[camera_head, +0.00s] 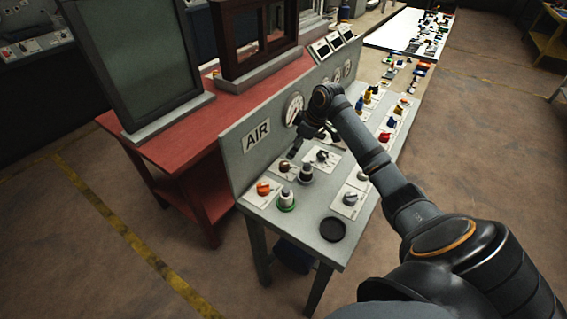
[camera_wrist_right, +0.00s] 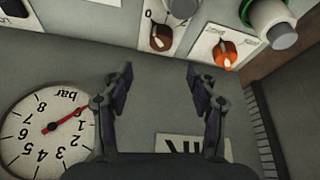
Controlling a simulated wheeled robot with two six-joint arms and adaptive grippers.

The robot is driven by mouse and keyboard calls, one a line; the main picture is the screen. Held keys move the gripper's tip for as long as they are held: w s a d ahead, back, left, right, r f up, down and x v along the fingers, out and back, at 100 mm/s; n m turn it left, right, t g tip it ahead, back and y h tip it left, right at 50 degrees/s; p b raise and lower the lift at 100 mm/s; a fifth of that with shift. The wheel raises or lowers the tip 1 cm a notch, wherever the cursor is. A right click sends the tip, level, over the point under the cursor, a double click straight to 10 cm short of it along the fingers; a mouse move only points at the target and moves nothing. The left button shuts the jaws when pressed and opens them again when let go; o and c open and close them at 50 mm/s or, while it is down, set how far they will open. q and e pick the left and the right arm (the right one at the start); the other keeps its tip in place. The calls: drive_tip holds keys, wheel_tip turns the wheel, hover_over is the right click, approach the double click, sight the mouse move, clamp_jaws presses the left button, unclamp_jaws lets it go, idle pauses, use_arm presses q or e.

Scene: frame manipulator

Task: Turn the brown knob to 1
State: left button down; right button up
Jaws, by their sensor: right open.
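The brown knob (camera_head: 285,168) sits on a white label plate on the grey console, behind the orange knob. In the right wrist view the brown knob (camera_wrist_right: 161,40) is near the top, just beyond my fingertips, with a pale pointer and a "0" printed beside it. Which mark it points to is hard to tell. My right gripper (camera_head: 295,148) hangs over the console by the gauge panel. In the wrist view it (camera_wrist_right: 158,72) is open and empty, its fingers apart from the knob. My left gripper is out of view.
An orange knob (camera_wrist_right: 227,53) and a grey-topped knob with a green ring (camera_head: 286,201) are close by. The upright "AIR" panel with a round gauge (camera_wrist_right: 47,130) stands behind. A black disc (camera_head: 332,229) lies at the console's near edge.

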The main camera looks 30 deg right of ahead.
sight(284, 164)
drive_tip(key=p+x, duration=0.1)
drive_tip(key=x, duration=0.8)
drive_tip(key=shift+a, duration=0.1)
drive_tip(key=shift+f+p, duration=0.25)
drive_tip(key=shift+p, duration=0.05)
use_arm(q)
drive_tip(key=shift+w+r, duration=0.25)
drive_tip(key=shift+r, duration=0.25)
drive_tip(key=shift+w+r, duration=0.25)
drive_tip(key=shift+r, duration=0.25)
use_arm(e)
drive_tip(key=c, duration=1.2)
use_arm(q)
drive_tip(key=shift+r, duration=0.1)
